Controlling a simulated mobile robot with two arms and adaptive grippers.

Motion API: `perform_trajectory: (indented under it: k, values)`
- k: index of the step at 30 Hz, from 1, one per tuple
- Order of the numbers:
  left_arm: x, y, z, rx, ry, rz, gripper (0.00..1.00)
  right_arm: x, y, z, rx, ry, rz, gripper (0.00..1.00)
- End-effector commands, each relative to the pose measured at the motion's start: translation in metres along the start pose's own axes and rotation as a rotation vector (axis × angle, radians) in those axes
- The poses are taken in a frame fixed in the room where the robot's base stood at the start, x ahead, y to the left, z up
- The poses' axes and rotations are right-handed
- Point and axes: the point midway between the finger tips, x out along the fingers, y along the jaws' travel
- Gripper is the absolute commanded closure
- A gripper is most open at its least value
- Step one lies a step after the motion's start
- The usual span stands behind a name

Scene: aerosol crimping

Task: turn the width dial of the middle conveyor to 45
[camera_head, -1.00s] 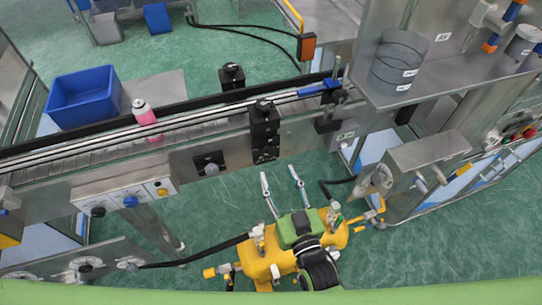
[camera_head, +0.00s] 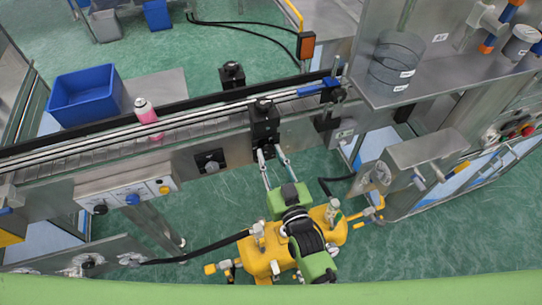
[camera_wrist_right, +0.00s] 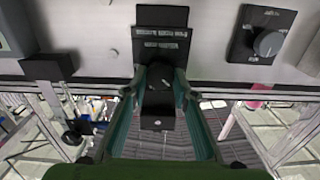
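The middle conveyor (camera_head: 100,152) runs across the head view. A black block (camera_head: 264,122) is mounted on its front side. In the right wrist view, a black plate with white lettering (camera_wrist_right: 160,45) and a dark round knob (camera_wrist_right: 160,77) show there; the dial reading is not legible. My right gripper (camera_head: 270,152) has its two fingers apart at the block's lower end. In the right wrist view the fingers lie on both sides of the knob; I cannot tell whether they touch it. My left gripper is not in view.
Another knob on a square black plate (camera_head: 209,162) sits to the left, also seen in the right wrist view (camera_wrist_right: 268,43). A control box (camera_head: 130,194) hangs at front left.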

Motion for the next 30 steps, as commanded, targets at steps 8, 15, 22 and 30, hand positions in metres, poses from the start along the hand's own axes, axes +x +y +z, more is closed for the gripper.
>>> perform_trajectory:
  k: [8, 15, 22, 30]
  values:
    - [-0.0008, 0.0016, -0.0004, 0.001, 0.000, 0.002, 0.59, 0.0000, 0.0001, -0.0001, 0.025, 0.000, 0.000, 0.96]
    - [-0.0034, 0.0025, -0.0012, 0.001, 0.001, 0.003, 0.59, 0.0000, 0.0004, -0.0002, 0.146, -0.001, 0.000, 0.96]
    - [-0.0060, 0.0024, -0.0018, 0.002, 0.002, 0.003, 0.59, 0.0002, 0.0004, -0.0007, 0.346, 0.001, -0.001, 0.96]
    - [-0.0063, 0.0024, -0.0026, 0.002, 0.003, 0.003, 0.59, 0.0003, 0.0011, 0.0000, 0.604, 0.001, -0.001, 0.96]
